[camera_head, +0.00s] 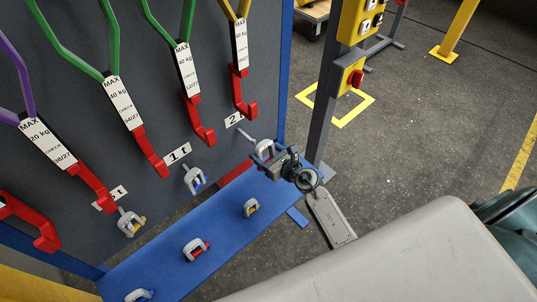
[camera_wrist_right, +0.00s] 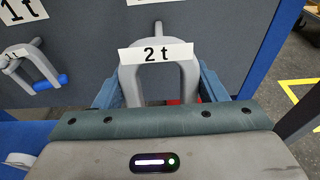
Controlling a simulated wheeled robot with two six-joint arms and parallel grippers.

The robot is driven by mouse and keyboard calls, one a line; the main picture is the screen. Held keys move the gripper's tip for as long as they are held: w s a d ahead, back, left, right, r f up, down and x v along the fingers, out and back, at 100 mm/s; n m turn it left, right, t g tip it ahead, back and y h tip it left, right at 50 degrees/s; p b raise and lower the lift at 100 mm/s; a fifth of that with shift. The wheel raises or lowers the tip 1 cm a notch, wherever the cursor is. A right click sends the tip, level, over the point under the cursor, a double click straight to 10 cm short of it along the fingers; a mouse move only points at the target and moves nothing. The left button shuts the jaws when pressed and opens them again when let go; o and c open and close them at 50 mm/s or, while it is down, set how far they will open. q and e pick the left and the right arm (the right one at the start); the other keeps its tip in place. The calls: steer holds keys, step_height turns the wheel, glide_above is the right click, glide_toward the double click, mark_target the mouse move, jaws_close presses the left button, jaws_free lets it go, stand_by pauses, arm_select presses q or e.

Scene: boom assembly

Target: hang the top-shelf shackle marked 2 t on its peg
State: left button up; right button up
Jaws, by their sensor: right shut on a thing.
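My right gripper (camera_head: 272,155) is shut on a grey shackle (camera_head: 264,148) in front of the dark panel. In the right wrist view the shackle (camera_wrist_right: 128,84) is between the fingers, its bow upward, with a white label reading 2 t (camera_wrist_right: 156,54) across it. A grey peg (camera_head: 244,134) sticks out of the panel just left of and above the shackle, below a partly hidden sign beginning with 2 (camera_head: 233,120). The peg also shows above the bow in the right wrist view (camera_wrist_right: 157,27). I cannot tell whether they touch. My left gripper is not in view.
A shackle with a blue pin (camera_head: 194,180) hangs below the 1 t sign (camera_head: 178,153); one with a yellow pin (camera_head: 130,223) hangs farther left. Several shackles lie on the blue shelf (camera_head: 222,232). Red hooks (camera_head: 243,97) hang close above the peg. A grey post (camera_head: 320,115) stands right.

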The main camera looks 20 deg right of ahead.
mark_target(255, 143)
steer(key=shift+r+b+x, duration=0.2)
steer(key=shift+b+x, duration=0.05)
steer(key=shift+x, duration=0.95)
steer(key=shift+r+b+x, duration=0.15)
steer(key=shift+b+x, duration=0.15)
steer(key=shift+x, duration=0.9)
steer(key=shift+r+b+x, duration=0.2)
steer(key=shift+b+x, duration=0.05)
steer(key=shift+x, duration=0.9)
steer(key=shift+w+a+f+b, duration=0.2)
steer(key=shift+w+f+b, duration=0.5)
steer(key=shift+w+f, duration=0.1)
